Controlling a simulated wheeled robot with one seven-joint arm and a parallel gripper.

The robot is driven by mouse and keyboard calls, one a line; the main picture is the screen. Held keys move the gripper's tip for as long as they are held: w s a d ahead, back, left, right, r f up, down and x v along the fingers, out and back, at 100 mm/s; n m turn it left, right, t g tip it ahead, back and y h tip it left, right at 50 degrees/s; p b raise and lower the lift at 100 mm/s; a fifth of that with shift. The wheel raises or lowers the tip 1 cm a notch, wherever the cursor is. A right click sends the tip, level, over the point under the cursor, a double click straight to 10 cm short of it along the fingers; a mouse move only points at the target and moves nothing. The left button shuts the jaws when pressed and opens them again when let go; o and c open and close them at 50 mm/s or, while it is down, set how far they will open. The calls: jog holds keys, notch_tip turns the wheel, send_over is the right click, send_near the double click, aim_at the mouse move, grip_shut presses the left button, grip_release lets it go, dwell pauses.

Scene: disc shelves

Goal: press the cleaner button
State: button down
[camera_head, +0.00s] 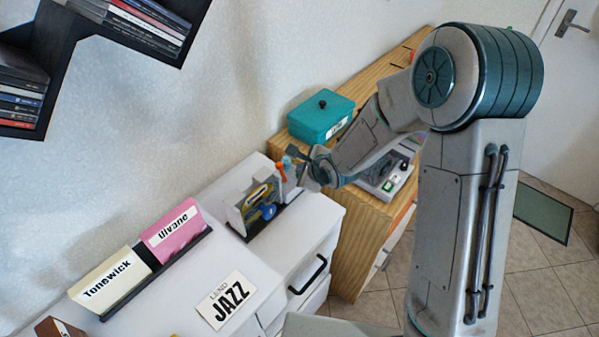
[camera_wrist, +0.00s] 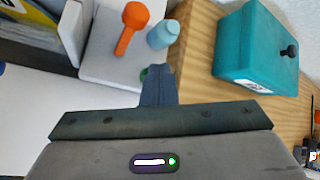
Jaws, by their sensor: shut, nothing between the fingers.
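A pale grey unit (camera_wrist: 112,62) on the white cabinet carries an orange-handled tool (camera_wrist: 130,28) and a light blue bottle (camera_wrist: 163,34); it looks like the cleaner. A small round green part (camera_wrist: 144,73), possibly its button, shows beside my fingertips in the wrist view and is partly hidden by them. My gripper (camera_wrist: 157,70) is shut and empty, with its tips over the unit's edge near the green part. Contact cannot be told. In the head view the orange tool (camera_head: 286,162) is just left of my wrist, and my arm hides part of that area.
A teal box (camera_head: 320,117) with a dark knob and a grey device (camera_head: 391,184) with a green key are on the wooden cabinet (camera_head: 360,250). A disc rack (camera_head: 240,215) stands left of the unit. Pink and cream labelled dividers and a JAZZ card (camera_head: 227,300) are nearer.

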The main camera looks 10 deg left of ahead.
jog(key=shift+r+p, duration=0.6)
jog(key=shift+r, duration=0.2)
notch_tip(320, 180, up, 5)
jog(key=p, duration=0.4)
dwell(0.5)
